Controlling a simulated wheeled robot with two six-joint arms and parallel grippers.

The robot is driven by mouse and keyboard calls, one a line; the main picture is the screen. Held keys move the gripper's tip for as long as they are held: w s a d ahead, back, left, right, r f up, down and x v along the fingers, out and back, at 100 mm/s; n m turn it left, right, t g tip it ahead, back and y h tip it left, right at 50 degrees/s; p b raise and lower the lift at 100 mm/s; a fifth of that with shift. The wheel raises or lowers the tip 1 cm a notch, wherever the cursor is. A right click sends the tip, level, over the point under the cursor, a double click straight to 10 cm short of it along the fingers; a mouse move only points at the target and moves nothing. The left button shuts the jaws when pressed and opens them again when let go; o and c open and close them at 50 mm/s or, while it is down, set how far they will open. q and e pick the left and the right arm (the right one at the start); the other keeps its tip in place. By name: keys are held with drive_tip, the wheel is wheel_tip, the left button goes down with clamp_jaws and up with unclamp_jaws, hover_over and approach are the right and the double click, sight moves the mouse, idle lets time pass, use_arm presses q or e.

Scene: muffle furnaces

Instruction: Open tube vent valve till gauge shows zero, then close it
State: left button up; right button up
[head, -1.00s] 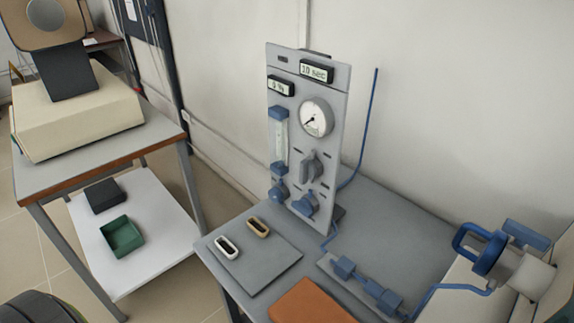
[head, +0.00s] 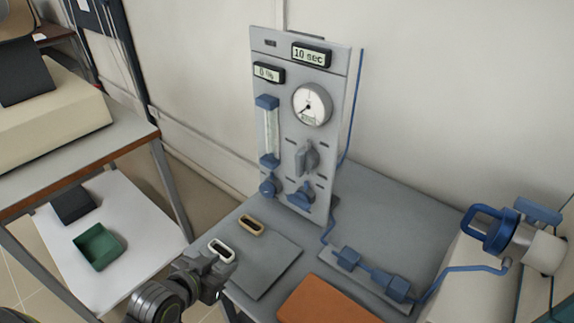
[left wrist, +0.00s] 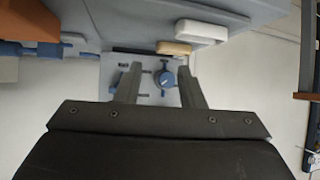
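An upright grey gas panel (head: 280,130) stands on the bench. It bears a round gauge (head: 312,105) whose needle points to the lower left; the scale is too small to read. Below are a grey valve knob (head: 306,158), a blue knob (head: 301,196) and a smaller blue knob (head: 268,185). I cannot tell which is the vent valve. My left gripper (head: 213,280) is low in front of the panel, apart from it. In the left wrist view its fingers (left wrist: 160,90) are open and empty, with a blue knob (left wrist: 166,78) seen between them. My right gripper is not in view.
Displays read "10 sec" (head: 312,55) and "0 %" (head: 268,72). An orange-brown slab (head: 325,302), blue tube fittings (head: 370,275) and a blue-handled furnace end (head: 495,235) lie right.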

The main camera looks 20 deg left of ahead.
use_arm(q)
drive_tip(key=w+d+r+m+t+h, duration=0.1)
drive_tip(key=w+d+r+t, duration=0.1)
drive_tip(key=r, duration=0.3)
drive_tip(key=w+d+r+t+h, duration=0.1)
drive_tip(key=r+t+h, duration=0.1)
drive_tip(key=r, duration=0.4)
drive_tip(key=m+t+h, duration=0.1)
drive_tip(key=t+h, duration=0.1)
approach(298, 161)
drive_tip(key=p+x, duration=0.2)
drive_tip(key=x, duration=0.6)
drive_tip(key=shift+w, duration=0.2)
drive_tip(key=shift+c, duration=0.2)
clamp_jaws()
